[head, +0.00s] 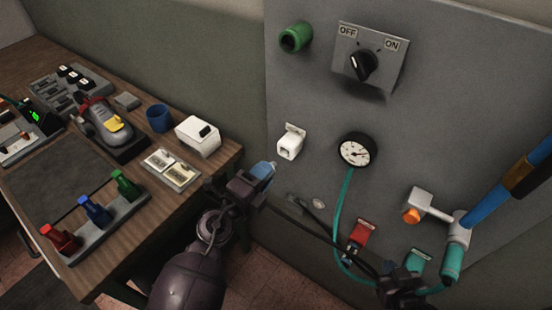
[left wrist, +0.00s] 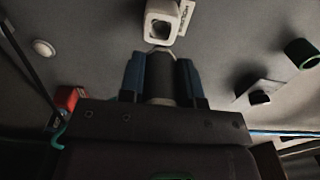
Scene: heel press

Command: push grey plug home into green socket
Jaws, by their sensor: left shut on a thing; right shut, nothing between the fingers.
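A green round hollow socket (head: 296,37) sticks out of the grey wall panel at upper left; it shows at right in the left wrist view (left wrist: 302,52). My left gripper (head: 262,178) is in front of the panel, below the white square socket. In the left wrist view its blue fingers (left wrist: 161,80) are shut on a grey cylinder, the grey plug (left wrist: 160,88). The plug points towards the white socket, apart from the green one. In the head view the fingers mostly hide it. My right gripper (head: 393,278) is low at the panel, shut and empty, partly cut off.
A white square socket (head: 289,146) is just above my left gripper. An OFF/ON switch (head: 364,65), a gauge (head: 355,151) with a teal hose, a red block (head: 362,232) and a blue pipe (head: 497,203) are on the panel. A cluttered wooden bench (head: 225,152) stands left.

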